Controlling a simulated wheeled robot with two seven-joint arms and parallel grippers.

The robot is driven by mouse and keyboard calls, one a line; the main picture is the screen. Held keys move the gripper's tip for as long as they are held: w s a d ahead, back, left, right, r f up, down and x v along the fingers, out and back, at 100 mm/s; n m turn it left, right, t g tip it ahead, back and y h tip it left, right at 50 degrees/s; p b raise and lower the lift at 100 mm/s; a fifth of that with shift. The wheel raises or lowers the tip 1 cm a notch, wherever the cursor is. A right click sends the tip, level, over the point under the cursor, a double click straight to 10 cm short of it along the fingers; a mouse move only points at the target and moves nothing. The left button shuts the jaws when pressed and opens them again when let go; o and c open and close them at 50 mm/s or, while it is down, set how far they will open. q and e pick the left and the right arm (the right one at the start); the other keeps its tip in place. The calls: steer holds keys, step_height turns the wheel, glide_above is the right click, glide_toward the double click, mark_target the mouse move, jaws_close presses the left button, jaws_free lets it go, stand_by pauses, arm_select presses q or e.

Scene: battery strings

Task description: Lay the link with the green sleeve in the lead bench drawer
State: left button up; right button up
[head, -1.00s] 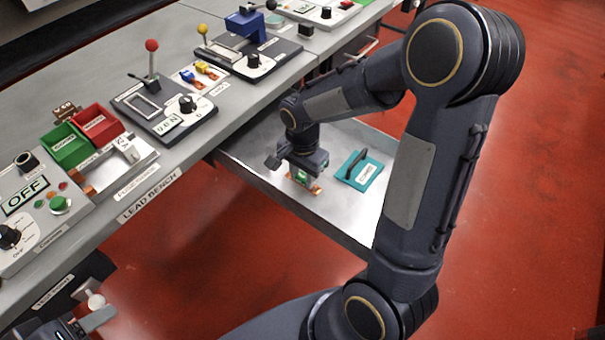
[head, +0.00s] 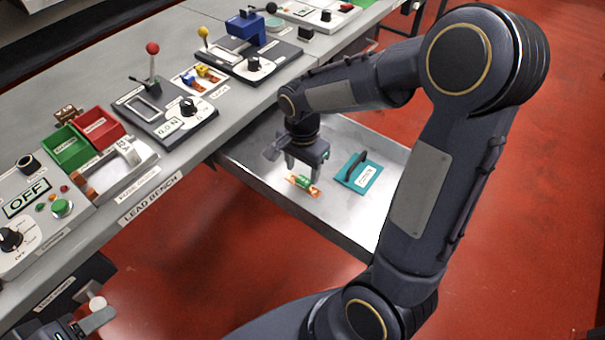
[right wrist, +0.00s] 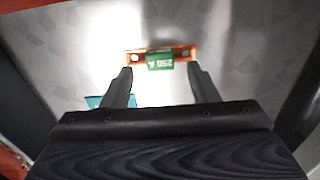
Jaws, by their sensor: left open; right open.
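The link with the green sleeve (head: 304,183) lies flat on the floor of the open lead bench drawer (head: 330,214). In the right wrist view the link (right wrist: 160,60) shows copper ends with holes and a green printed sleeve. My right gripper (head: 305,168) is open and empty just above the link, its fingers apart from it. In the right wrist view the gripper's fingertips (right wrist: 160,72) are spread to either side of the sleeve, with the link beyond them. My left gripper (head: 88,325) is at the lower left of the head view, below the bench edge, open and away from the drawer.
A teal cover with a dark handle (head: 358,172) lies in the drawer, right of the link. The lead bench (head: 150,197) carries a red bin (head: 97,128), a green bin (head: 68,147) and several switch panels. Bare drawer floor surrounds the link.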

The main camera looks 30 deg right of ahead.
mark_target(302, 180)
step_height(302, 180, up, 7)
steer(key=s+a+r+n+t+y, duration=0.2)
steer(key=s+n, duration=0.4)
steer(key=s, duration=0.2)
steer(key=s+a+r+n+t+y, duration=0.1)
steer(key=s+a+r+n+t, duration=0.1)
steer(key=s+n, duration=0.4)
steer(key=shift+s+a+t+y+p, duration=0.2)
steer(key=shift+s+t+y+p, duration=0.25)
steer(key=shift+s+t, duration=0.55)
steer(key=shift+s, duration=0.15)
